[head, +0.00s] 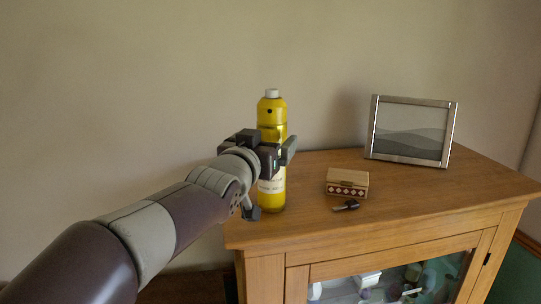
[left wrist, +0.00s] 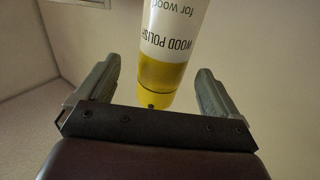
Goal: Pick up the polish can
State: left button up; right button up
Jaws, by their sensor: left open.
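The polish can is a tall yellow bottle (head: 271,108) with a white cap, upright on the left end of the wooden cabinet top. My left gripper (head: 287,150) is in front of its middle and hides part of it. In the left wrist view the can (left wrist: 172,50) shows its "WOOD POLISH" label and appears between the two open fingers of the left gripper (left wrist: 155,88). I cannot tell whether either finger touches it. My right gripper is not in view.
On the wooden cabinet (head: 440,188) stand a small patterned box (head: 347,183), a dark key-like item (head: 346,206) and a silver picture frame (head: 411,130). The wall is close behind. The top between can and box is clear.

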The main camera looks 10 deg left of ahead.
pick_arm(q)
jog(key=w+p, duration=0.1)
jog(key=w, duration=0.1)
jog(key=w+p, duration=0.1)
jog(key=w, duration=0.1)
jog(key=w+p, duration=0.2)
jog(key=shift+w+d+f, duration=0.1)
jog(key=shift+w+d, duration=0.05)
jog(key=shift+d, duration=0.15)
jog(key=shift+w, duration=0.15)
jog(key=shift+s+f, duration=0.1)
jog(key=shift+s, duration=0.1)
jog(key=shift+w+f, duration=0.15)
jog(key=shift+w, duration=0.15)
jog(key=c, duration=1.6)
jog(key=shift+s, duration=0.1)
grip_shut()
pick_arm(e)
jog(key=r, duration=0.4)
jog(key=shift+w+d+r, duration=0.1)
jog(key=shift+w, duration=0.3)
pick_arm(q)
jog(key=shift+r, duration=0.25)
